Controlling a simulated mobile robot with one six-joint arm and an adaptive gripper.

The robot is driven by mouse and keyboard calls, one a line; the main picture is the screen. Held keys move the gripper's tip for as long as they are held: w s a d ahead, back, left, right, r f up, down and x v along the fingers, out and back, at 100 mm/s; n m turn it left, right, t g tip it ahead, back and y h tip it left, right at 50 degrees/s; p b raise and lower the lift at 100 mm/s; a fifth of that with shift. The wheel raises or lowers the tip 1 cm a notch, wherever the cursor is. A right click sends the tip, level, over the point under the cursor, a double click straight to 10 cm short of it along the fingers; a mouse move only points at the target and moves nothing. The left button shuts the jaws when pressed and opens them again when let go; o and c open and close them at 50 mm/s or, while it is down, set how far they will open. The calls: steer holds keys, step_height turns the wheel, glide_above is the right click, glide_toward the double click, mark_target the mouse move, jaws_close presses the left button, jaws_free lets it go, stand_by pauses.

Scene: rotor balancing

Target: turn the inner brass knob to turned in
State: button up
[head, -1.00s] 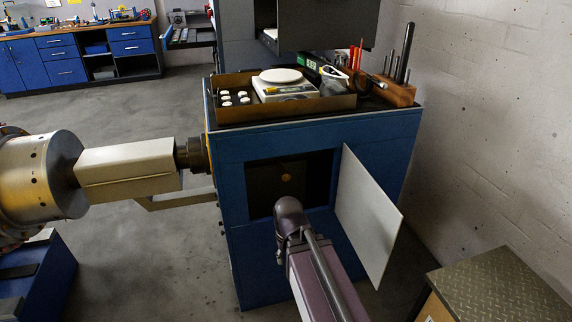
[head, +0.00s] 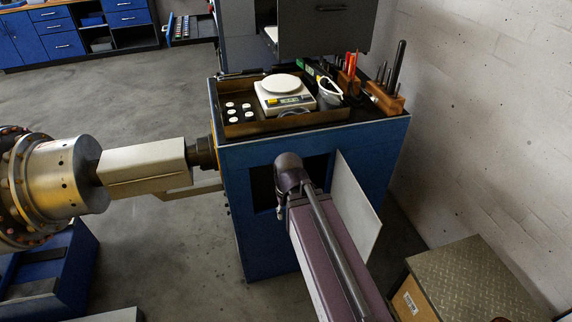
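The blue cabinet (head: 242,240) stands in the middle of the head view with a dark square opening (head: 262,188) in its front. A pale door panel (head: 360,215) stands open at the right of the opening. My purple arm reaches up from the bottom and covers much of the opening. No brass knob shows now; the part of the opening behind my arm is hidden. My gripper is not visible, so I cannot tell its state or whether it touches anything.
A brown tray (head: 285,126) with a white scale (head: 283,98) and white discs sits on the cabinet top. A wooden tool block (head: 386,101) is at its right. A metal rotor (head: 65,175) stands at left. A box with a treadplate top (head: 475,280) is at lower right.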

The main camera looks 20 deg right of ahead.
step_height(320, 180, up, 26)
steer(key=p, duration=2.4)
steer(key=shift+p, duration=0.4)
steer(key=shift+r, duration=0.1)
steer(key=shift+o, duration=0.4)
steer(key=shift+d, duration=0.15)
